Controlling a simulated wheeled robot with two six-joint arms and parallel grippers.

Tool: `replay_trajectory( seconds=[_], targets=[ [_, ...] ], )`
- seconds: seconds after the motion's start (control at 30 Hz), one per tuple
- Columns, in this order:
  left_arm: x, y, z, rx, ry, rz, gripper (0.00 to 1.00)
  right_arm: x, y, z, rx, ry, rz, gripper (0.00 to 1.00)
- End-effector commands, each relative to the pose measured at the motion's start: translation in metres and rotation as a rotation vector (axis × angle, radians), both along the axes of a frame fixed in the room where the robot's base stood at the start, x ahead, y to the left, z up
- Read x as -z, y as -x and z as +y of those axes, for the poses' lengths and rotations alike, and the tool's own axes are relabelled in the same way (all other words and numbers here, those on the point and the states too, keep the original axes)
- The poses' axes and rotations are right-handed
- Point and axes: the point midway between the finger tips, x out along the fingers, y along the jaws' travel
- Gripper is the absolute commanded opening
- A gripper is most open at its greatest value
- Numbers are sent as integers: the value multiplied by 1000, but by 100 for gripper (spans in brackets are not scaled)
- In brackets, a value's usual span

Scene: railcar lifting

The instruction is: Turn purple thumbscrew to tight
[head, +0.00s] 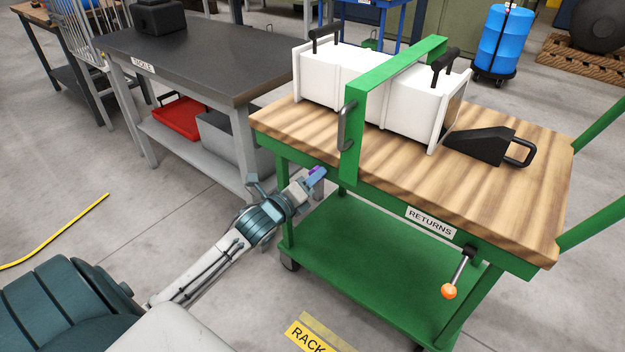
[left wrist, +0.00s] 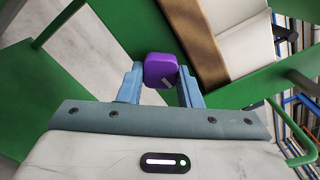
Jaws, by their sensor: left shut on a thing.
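The purple thumbscrew (left wrist: 161,70) sits between the two blue fingers of my left gripper (left wrist: 160,86) in the left wrist view. In the head view the thumbscrew (head: 317,171) is a small purple patch, mostly hidden by my left gripper (head: 311,181). My left gripper is shut on it, at the near edge of the green cart, by the foot of the green strap bar (head: 357,135). Whether the thumbscrew is tight cannot be told. My right gripper is not in view.
The cart's wooden top (head: 510,205) carries a white ribbed box (head: 345,80) under the green bar and a black wedge (head: 480,146) with a handle. An orange-knobbed lever (head: 449,291) hangs at the front.

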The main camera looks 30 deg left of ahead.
Motion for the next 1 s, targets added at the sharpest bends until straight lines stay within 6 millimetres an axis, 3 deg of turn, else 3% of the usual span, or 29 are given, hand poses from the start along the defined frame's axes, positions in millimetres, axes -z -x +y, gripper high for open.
replay_trajectory(
  seconds=[0.43, 0.47, 0.57, 1.0],
  targets=[
    [1, 0, 0, 0, -8, 2, 9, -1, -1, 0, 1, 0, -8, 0],
    [1, 0, 0, 0, -8, 2, 35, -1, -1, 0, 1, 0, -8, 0],
    [1, 0, 0, 0, -8, 2, 53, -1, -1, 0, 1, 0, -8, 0],
    [1, 9, 1, -1, -10, 2, 53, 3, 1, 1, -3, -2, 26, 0]
  ],
)
